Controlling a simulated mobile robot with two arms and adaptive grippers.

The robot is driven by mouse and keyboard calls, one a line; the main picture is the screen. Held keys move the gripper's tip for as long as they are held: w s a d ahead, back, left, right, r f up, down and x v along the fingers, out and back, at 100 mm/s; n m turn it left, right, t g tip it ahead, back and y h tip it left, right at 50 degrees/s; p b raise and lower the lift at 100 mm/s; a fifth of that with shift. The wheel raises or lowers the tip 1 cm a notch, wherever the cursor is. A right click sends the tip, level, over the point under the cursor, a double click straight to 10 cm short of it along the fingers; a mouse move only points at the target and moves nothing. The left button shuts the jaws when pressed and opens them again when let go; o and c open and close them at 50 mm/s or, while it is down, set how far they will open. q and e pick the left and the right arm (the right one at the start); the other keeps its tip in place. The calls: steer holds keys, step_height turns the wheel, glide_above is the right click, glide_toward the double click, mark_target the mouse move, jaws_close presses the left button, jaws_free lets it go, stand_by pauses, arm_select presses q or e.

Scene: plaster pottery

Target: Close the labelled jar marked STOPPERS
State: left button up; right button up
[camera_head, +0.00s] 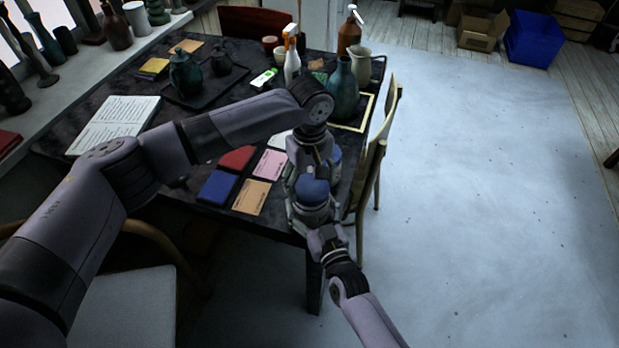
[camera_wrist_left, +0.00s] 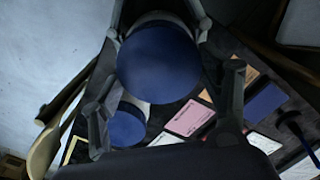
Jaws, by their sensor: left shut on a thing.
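A pale jar (camera_wrist_left: 160,16) with a blue lid (camera_head: 312,191) stands at the near right corner of the table. My left gripper (camera_head: 312,172) reaches down from above and is shut on this lid, which shows large between its fingers in the left wrist view (camera_wrist_left: 158,65). My right gripper (camera_head: 313,212) comes from the near side, its fingers closed around the jar's body. Whether the lid sits fully on the rim is hidden. A second jar with a blue lid (camera_head: 335,158) stands just behind; it also shows in the wrist view (camera_wrist_left: 127,127). I cannot read any label.
Red, blue, pink and orange cards (camera_head: 251,195) lie left of the jars. A teal vase (camera_head: 343,92), a cream jug (camera_head: 360,65) and spray bottles (camera_head: 292,62) stand farther back. A wooden chair (camera_head: 376,150) is close on the right. Open floor lies beyond it.

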arm_select(q)
steer(key=shift+f, duration=0.55)
stand_by(0.4)
